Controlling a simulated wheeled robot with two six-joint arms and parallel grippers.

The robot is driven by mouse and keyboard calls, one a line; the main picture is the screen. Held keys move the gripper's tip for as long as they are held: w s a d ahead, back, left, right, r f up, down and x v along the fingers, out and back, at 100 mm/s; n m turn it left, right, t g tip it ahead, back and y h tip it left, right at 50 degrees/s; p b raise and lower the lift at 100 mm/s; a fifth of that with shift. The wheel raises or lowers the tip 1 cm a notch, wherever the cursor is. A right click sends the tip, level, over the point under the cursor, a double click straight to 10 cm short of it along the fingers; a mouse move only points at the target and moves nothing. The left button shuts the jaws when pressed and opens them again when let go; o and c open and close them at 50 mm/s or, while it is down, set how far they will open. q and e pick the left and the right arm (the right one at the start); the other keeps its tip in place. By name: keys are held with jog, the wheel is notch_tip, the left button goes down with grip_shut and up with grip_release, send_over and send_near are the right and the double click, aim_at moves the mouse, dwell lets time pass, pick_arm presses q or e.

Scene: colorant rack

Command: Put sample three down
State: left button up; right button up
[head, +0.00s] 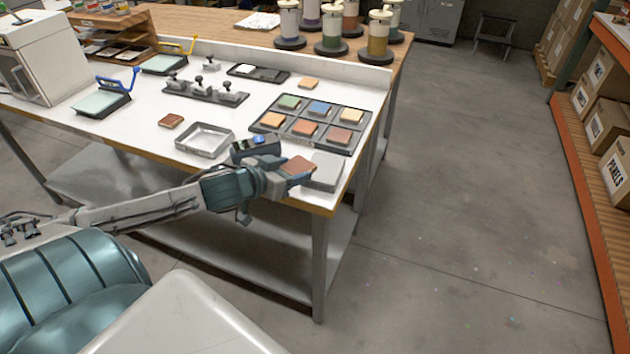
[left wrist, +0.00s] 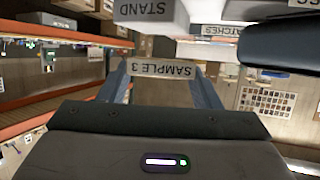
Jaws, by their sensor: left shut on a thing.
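My left gripper (head: 288,172) is shut on sample three, a reddish-brown square tile (head: 298,165). It holds the tile near the table's front edge, close to the left side of a pale grey block-like stand (head: 326,173). In the left wrist view, the tile's upside-down "SAMPLE 3" label (left wrist: 162,69) sits between the two fingers (left wrist: 160,88). The stand's "STAND" label (left wrist: 145,9) shows above it, also upside down. I cannot tell whether the tile touches anything below. My right gripper is not in view.
A metal tray (head: 228,140) and a loose brown tile (head: 171,121) lie further left. A dark rack (head: 362,121) with several coloured tiles is behind the stand. Open floor lies right.

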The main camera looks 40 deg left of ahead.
pick_arm(q)
send_over(315, 178)
jog(key=shift+s+a+f, duration=0.15)
jog(key=shift+s, duration=0.25)
jog(key=shift+w+f, duration=0.1)
jog(key=shift+w, duration=0.3)
notch_tip(315, 178, down, 3)
jog(key=shift+f+p, duration=0.15)
jog(key=shift+p, duration=0.15)
jog(key=shift+f, duration=0.15)
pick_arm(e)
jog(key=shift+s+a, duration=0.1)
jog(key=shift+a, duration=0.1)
pick_arm(q)
jog(key=shift+f, duration=0.1)
jog(key=o, duration=0.9)
jog(key=shift+o, duration=0.2)
